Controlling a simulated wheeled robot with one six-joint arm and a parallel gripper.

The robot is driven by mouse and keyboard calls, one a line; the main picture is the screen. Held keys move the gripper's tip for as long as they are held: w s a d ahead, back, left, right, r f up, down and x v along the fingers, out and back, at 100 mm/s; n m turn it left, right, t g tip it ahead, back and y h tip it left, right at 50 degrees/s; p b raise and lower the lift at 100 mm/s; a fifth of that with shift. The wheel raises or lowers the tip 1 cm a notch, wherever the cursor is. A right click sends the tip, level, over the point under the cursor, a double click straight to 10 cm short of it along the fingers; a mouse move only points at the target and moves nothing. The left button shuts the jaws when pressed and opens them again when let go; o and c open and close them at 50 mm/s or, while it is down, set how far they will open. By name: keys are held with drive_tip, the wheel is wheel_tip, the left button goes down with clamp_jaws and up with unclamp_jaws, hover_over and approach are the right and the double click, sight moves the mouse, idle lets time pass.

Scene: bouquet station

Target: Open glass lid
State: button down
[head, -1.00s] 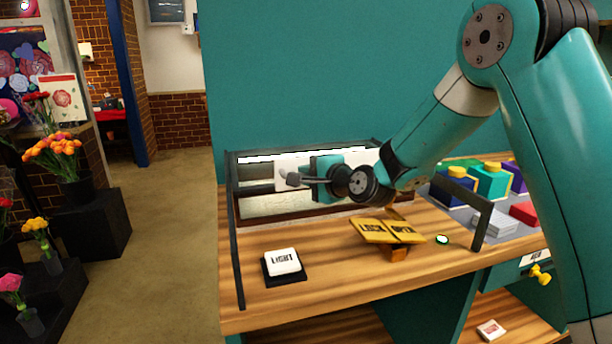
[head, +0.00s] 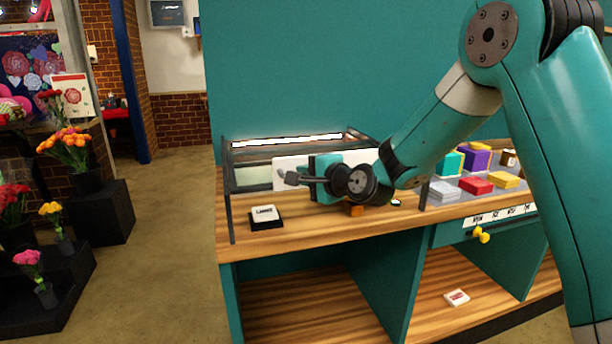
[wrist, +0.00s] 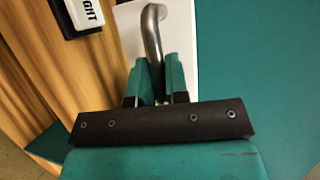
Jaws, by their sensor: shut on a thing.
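The glass lid (head: 252,178) has a dark frame and stands at the back left of the wooden worktop in the head view. A white plate (head: 284,165) with a bent grey metal handle (head: 291,179) is at its front. My gripper (head: 318,182) is shut on the handle. In the wrist view the handle (wrist: 150,30) runs between the two teal fingers of my gripper (wrist: 155,85), with the white plate (wrist: 180,40) behind it. My gripper and arm hide part of the lid, so how far it is raised is unclear.
A white LIGHT button (head: 264,212) on a black base lies left of my gripper. A small orange block (head: 356,209) shows below my wrist. Coloured blocks (head: 476,185) sit on a grey tray at the right. Flower pots stand on black steps (head: 97,225) at the far left.

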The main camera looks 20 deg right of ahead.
drive_tip(key=shift+s+d, duration=0.1)
drive_tip(key=shift+d, duration=0.1)
drive_tip(key=c, duration=1.3)
unclamp_jaws()
drive_tip(key=shift+o, duration=0.8)
drive_tip(key=shift+a, duration=0.2)
drive_tip(key=b+v, duration=0.4)
drive_tip(key=v, duration=1.3)
drive_tip(key=shift+s, duration=0.15)
